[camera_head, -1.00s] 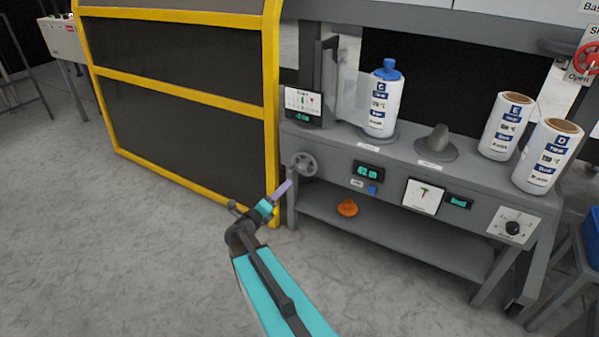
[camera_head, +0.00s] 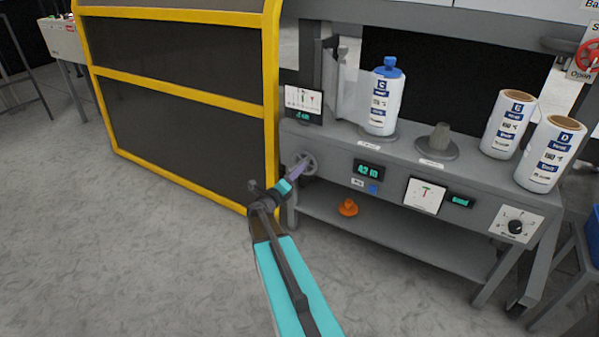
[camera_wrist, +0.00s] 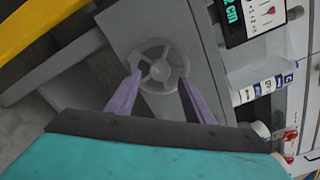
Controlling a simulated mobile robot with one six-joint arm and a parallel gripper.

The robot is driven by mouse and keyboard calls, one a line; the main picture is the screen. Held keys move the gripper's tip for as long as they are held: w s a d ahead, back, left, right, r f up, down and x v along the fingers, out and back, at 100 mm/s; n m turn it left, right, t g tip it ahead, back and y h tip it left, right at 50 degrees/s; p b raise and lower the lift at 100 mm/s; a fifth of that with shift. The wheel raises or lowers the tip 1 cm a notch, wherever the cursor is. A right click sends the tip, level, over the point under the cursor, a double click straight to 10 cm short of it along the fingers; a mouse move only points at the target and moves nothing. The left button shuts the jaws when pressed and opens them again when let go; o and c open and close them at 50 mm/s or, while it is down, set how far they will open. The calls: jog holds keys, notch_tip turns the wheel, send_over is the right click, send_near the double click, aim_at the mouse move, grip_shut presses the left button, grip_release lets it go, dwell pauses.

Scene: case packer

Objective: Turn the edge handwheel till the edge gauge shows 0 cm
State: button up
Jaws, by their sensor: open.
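The grey handwheel (camera_head: 310,160) is on the front left of the machine bench, partly covered by my gripper in the head view. It shows whole in the wrist view (camera_wrist: 160,50), with spokes and a hub. My gripper (camera_head: 303,166) is open, its purple fingers in front of the wheel. In the wrist view the two fingertips (camera_wrist: 158,76) stand apart at the wheel's lower left and right; I cannot tell whether they touch it. A small gauge screen (camera_head: 302,116) with green digits sits above the wheel. Its wrist view (camera_wrist: 232,14) shows "2 cm", cut off at the edge.
A yellow-framed dark guard (camera_head: 272,110) stands close left of the wheel. Right of the wheel are another green display (camera_head: 369,170), a blue button (camera_head: 373,189) and a dial (camera_head: 515,227). An orange object (camera_head: 348,207) lies on the lower shelf. Labelled bottles stand on top.

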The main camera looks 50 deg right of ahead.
jog(key=shift+x, duration=1.4)
jog(key=c, duration=1.1)
jog(key=shift+o, duration=0.3)
jog(key=shift+a+r+n+p, duration=0.1)
jog(key=shift+n+p, duration=0.3)
jog(key=shift+n, duration=0.1)
jog(key=n+p, duration=1.6)
jog(key=n, duration=0.1)
jog(key=shift+r+p, duration=0.15)
jog(key=shift+p, duration=0.2)
